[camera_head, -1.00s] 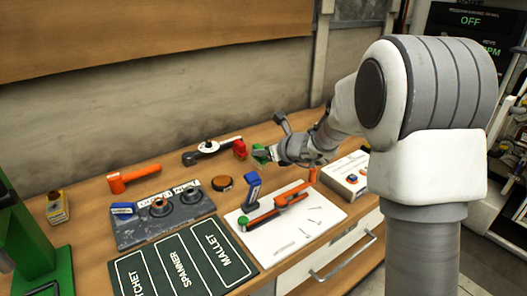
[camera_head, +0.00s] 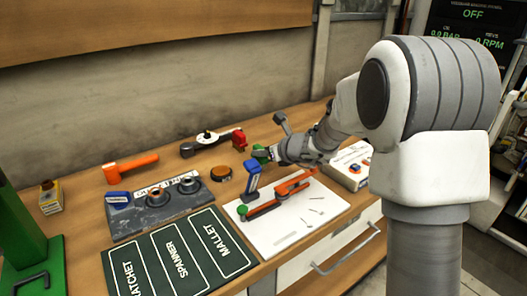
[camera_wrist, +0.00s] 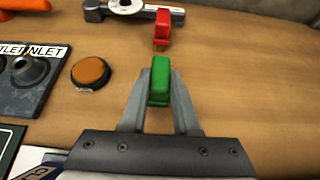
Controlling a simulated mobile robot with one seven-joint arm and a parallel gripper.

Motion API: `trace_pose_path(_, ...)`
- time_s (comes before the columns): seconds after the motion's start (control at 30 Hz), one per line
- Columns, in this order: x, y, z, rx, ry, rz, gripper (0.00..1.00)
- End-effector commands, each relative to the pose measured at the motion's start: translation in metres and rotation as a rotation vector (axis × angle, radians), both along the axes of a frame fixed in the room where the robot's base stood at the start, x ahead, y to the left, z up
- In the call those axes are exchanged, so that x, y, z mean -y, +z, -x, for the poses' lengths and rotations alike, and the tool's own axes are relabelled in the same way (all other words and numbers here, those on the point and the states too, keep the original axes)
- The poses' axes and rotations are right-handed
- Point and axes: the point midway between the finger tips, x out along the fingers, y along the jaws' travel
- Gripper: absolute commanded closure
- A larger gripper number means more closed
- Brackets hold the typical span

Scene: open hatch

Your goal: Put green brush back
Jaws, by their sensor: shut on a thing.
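The green brush (camera_wrist: 160,79) is a small green block held between the two grey fingers of my gripper (camera_wrist: 158,88) in the wrist view. In the head view the green brush (camera_head: 260,154) shows at the tip of my gripper (camera_head: 270,154), over the back part of the wooden bench. A similar red block (camera_wrist: 163,27) stands just beyond it in the wrist view, apart from it; the head view shows this red block (camera_head: 239,139) to the left and behind. The lower part of the green brush is hard to see, so I cannot tell whether it touches the bench.
A round orange-topped puck (camera_wrist: 91,73) lies left of my gripper. A blue upright piece (camera_head: 252,178) stands by the white board (camera_head: 285,235). A black-and-white tool (camera_head: 205,141) lies behind, left of the red block. Bare wood is right of my gripper in the wrist view.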

Motion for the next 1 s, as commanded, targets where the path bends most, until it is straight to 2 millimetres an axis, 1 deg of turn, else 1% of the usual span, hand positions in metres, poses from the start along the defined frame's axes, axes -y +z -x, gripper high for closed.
trace_pose_path(0.7, 0.0001, -0.0054, -0.0001, 0.0, 0.0, 0.0, 1.0)
trace_pose_path(0.73, 0.0, -0.0049, -0.0001, 0.0, 0.0, 0.0, 0.67)
trace_pose_path(0.87, 0.0001, -0.0048, -0.0001, 0.0, 0.0, 0.0, 0.44)
trace_pose_path(0.9, 0.0001, -0.0048, -0.0001, 0.0, 0.0, 0.0, 0.37)
trace_pose_path(1.0, 0.0001, -0.0048, -0.0001, 0.0, 0.0, 0.0, 0.36)
